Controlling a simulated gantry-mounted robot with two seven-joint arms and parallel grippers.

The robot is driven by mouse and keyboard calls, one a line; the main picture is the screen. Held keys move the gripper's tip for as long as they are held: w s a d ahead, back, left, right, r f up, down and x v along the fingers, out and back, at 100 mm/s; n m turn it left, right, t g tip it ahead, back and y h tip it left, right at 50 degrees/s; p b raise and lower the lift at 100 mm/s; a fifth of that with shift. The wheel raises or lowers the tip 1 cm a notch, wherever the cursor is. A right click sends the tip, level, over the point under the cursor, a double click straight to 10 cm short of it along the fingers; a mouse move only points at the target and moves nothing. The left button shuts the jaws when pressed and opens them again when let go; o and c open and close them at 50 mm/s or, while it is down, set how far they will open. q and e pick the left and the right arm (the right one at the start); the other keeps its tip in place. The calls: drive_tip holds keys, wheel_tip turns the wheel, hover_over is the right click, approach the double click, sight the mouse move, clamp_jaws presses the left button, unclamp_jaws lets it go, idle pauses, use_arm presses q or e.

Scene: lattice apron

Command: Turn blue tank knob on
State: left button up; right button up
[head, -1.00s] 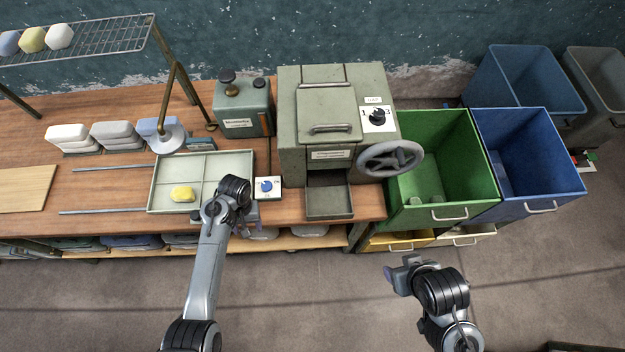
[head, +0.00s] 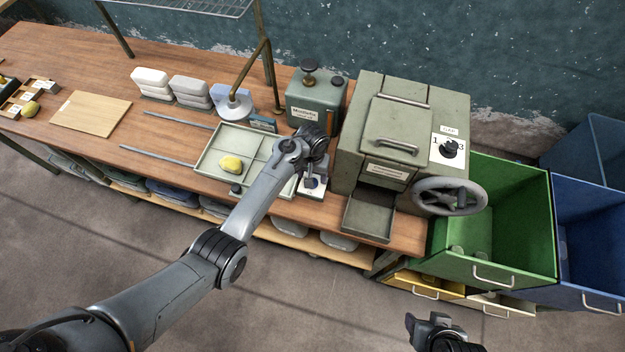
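The blue knob (head: 311,183) sits on a small white plate (head: 313,194) at the bench's front edge, between the divided tray and the green-grey machine. My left gripper (head: 312,180) points down right over the knob and hides most of it. I cannot tell whether its fingers touch the knob or are closed on it. My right gripper (head: 424,322) is low at the bottom edge, away from the bench, with its fingers apart and nothing seen between them.
A tray (head: 208,158) with a yellow soap (head: 231,164) lies left of the knob. A teal tank (head: 316,100) stands behind it. The machine (head: 400,125), with its handwheel (head: 449,196) and open chute (head: 369,217), is close on the right. Green (head: 500,220) and blue (head: 600,230) bins stand farther right.

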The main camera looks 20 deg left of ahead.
use_arm(q)
drive_tip(key=shift+f+b, duration=0.3)
drive_tip(key=shift+f, duration=1.8)
drive_tip(key=shift+c, duration=0.4)
drive_tip(key=c, duration=1)
